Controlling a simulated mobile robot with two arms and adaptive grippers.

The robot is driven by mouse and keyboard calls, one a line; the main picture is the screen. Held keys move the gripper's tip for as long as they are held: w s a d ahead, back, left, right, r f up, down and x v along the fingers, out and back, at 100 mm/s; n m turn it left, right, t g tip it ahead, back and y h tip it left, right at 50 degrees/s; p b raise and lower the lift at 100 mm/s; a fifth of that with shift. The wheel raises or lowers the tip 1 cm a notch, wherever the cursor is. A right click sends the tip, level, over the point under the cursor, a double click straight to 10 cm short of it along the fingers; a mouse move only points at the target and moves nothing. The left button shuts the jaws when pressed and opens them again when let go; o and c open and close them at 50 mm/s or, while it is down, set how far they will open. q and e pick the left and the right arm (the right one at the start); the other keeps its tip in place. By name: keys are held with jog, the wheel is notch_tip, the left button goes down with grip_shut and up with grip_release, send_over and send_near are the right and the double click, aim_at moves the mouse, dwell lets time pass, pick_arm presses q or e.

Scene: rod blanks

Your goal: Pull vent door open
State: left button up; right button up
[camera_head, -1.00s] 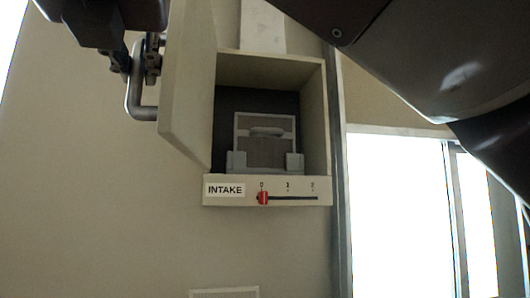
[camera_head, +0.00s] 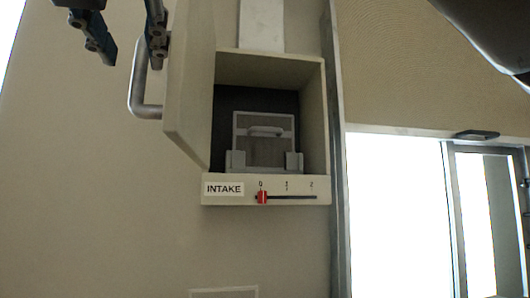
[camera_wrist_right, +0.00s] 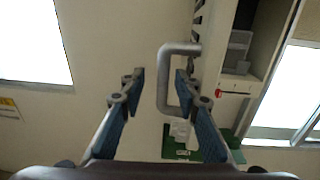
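The vent door (camera_head: 190,85) is a beige panel hinged on the left of the INTAKE box (camera_head: 313,115), standing swung open with the inside exposed. Its grey bar handle (camera_head: 137,85) is on the door's outer face; it also shows in the right wrist view (camera_wrist_right: 163,80). My right gripper (camera_head: 125,38) is open, with one finger on each side of the handle bar. In the right wrist view, its fingers (camera_wrist_right: 158,85) are apart, the right one over the handle's loop; clear gaps show beside the bar. My left gripper is not in view.
Inside the box is a grey framed filter (camera_head: 265,140) with a handle. Below is a ledge with an INTAKE label (camera_head: 223,189) and a red slider (camera_head: 263,197) at 0. A bright window (camera_head: 395,215) is at right.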

jog(key=v, duration=0.8)
jog(key=shift+s, duration=0.2)
jog(key=shift+w+a, duration=0.1)
